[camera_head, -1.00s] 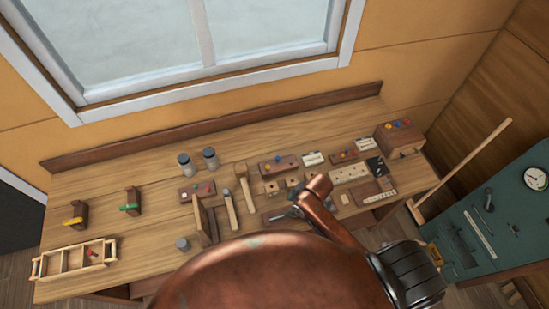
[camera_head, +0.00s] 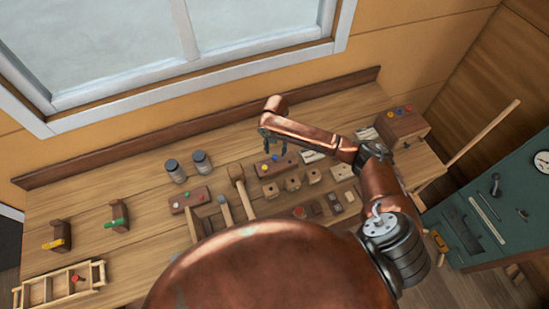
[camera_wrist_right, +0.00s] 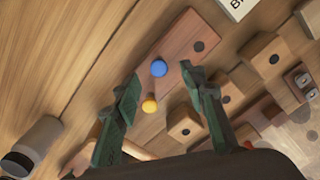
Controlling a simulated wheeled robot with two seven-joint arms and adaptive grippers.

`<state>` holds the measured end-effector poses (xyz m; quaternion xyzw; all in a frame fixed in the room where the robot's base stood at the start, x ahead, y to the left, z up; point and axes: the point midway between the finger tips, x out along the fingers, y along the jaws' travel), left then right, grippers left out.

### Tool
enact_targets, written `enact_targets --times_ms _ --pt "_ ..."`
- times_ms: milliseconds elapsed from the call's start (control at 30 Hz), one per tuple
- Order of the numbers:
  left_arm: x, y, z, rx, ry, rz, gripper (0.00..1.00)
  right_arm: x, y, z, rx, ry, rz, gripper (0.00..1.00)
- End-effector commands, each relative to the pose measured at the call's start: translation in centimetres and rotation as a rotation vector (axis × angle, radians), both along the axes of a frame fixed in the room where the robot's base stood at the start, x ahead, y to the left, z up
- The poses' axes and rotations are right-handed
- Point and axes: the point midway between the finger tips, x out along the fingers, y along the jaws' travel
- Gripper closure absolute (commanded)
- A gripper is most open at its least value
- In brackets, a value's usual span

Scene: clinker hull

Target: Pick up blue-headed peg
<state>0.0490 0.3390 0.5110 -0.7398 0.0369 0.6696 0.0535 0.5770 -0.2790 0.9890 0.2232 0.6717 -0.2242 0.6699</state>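The blue-headed peg (camera_wrist_right: 159,68) stands in a reddish-brown wooden block (camera_wrist_right: 190,45). A yellow-headed peg (camera_wrist_right: 149,105) stands beside it in the same block. My right gripper (camera_wrist_right: 160,78) is open and empty, its two green fingers on either side of the pegs. The blue head shows in the gap near the fingertips; I cannot tell how far above it they are. In the head view, my right gripper (camera_head: 275,148) is over this block (camera_head: 270,172), with the blue head (camera_head: 274,157) just below the fingers. My left gripper is not in view.
Small drilled wooden blocks (camera_wrist_right: 265,58) stand close to the right finger. Grey-lidded jars (camera_head: 202,162), a mallet (camera_head: 238,178) and another pegged block (camera_head: 188,200) lie to the left. A box with coloured pegs (camera_head: 402,125) stands at the right.

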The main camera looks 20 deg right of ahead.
Motion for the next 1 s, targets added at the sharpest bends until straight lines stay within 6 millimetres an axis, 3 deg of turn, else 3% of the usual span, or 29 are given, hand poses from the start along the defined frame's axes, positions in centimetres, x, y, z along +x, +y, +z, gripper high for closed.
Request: enact_targets --times_ms 167,433,733,1000 --pt "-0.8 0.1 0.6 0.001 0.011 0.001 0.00 0.1 0.2 -1.8 0.001 0.001 0.001 0.61" --pt "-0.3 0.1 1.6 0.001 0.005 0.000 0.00 0.2 0.0 -5.5 0.001 -0.001 0.000 0.61" --pt "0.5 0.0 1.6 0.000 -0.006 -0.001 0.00 0.1 -0.2 -6.0 0.000 -0.003 -0.002 0.61" --pt "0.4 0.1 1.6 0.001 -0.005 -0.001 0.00 0.1 -0.2 -6.0 0.000 -0.003 -0.003 0.80"
